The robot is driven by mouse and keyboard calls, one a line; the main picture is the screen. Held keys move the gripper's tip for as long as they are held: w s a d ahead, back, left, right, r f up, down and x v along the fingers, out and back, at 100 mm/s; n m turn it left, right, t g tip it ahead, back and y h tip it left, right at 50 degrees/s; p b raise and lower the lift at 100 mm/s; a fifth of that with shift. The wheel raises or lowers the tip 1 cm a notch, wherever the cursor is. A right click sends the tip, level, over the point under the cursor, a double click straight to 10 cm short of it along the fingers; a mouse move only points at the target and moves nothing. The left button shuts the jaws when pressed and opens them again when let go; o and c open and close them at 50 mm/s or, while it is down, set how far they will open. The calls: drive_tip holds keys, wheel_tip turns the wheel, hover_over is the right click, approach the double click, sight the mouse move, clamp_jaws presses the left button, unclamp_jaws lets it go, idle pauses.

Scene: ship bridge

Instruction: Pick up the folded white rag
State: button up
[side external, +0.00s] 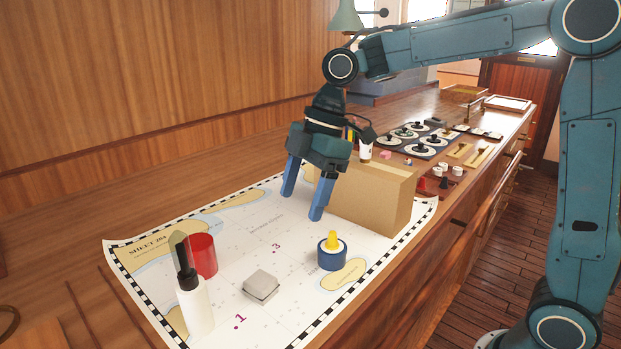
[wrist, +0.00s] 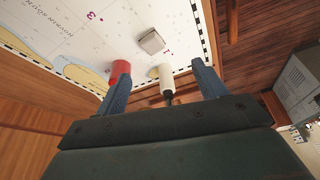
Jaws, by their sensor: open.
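The folded white rag (side external: 261,284) appears as a small, pale grey-white square pad lying flat on the chart (side external: 300,283), near its front middle. It also shows in the wrist view (wrist: 151,41), beyond the fingers at top centre. My gripper (side external: 302,206) is open and empty, with its blue fingers pointing down above the chart. It is behind and above the rag, clearly apart from it. In the wrist view my gripper's fingers (wrist: 161,78) are spread, with nothing held between them.
A white bottle with a black top (side external: 195,302) and a red cylinder (side external: 203,255) stand left of the rag. A blue pot with a yellow top (side external: 332,253) stands to its right. A tan box (side external: 372,202) is close behind my gripper. Bare chart surrounds the rag.

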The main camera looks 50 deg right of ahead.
drive_tip(key=w+a+f+n+g, duration=0.1)
drive_tip(key=w+f+n, duration=0.3)
drive_tip(key=w, duration=0.1)
drive_tip(key=shift+a+f+g+y, duration=0.15)
drive_tip(key=shift+a+g+y, duration=0.15)
drive_tip(key=shift+a+g, duration=0.1)
approach(260, 279)
drive_tip(key=shift+x, duration=2.5)
drive_tip(key=shift+f, duration=0.1)
drive_tip(key=shift+x, duration=2.45)
drive_tip(key=shift+c, duration=0.2)
drive_tip(key=c, duration=1)
